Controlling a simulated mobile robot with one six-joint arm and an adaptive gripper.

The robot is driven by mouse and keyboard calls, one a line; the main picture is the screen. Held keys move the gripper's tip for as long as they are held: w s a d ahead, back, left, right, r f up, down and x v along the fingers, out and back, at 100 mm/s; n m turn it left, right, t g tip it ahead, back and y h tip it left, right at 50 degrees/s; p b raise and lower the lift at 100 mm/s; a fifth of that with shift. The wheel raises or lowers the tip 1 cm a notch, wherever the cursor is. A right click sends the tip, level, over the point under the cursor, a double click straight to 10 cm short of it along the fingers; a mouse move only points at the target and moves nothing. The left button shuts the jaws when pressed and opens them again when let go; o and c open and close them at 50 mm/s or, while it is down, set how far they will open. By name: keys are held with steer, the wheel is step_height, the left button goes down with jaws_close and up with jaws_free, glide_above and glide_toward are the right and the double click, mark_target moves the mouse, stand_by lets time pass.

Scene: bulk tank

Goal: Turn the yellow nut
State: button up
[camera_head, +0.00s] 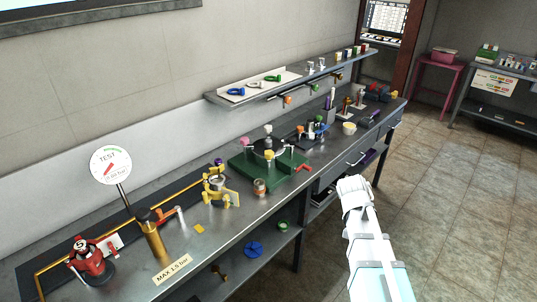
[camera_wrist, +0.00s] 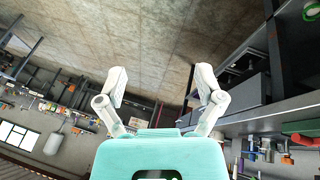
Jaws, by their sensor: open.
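I cannot pick out the yellow nut for sure. A yellow knob-like part (camera_head: 269,155) stands on the green fixture (camera_head: 262,172) in the middle of the bench. A yellow clamp-like device (camera_head: 217,190) stands left of it, and a small flat yellow piece (camera_head: 199,229) lies on the bench top. My gripper (camera_head: 353,190) is off the bench's front side, over the floor, apart from all of these. In the wrist view my gripper (camera_wrist: 160,82) has its two fingers spread, with nothing between them.
The long steel bench (camera_head: 205,258) carries a gauge (camera_head: 110,165), a brass cylinder (camera_head: 151,236) and a red device (camera_head: 88,260). A wall shelf (camera_head: 292,82) hangs above it. Drawers (camera_head: 347,171) are under its far part. The tiled floor (camera_head: 455,190) on the right is clear.

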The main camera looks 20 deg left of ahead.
steer(key=w+a+r+t+h, duration=0.1)
steer(key=w+a+t, duration=0.15)
steer(key=a, duration=0.35)
steer(key=w+a+r+t, duration=0.1)
steer(key=w+a+r, duration=0.15)
steer(key=a, duration=0.35)
steer(key=m+t+y, duration=0.1)
steer(key=t+y, duration=0.1)
steer(key=t, duration=0.4)
glide_toward(267, 153)
steer(key=s, duration=0.2)
steer(key=shift+s+a+r+t, duration=0.25)
steer(key=shift+s+a+r, duration=0.05)
steer(key=shift+s+r, duration=0.05)
steer(key=shift+w, duration=0.1)
steer(key=shift+d+b+x, duration=0.2)
steer(key=shift+b+x, duration=2.3)
steer(key=shift+x, duration=4.3)
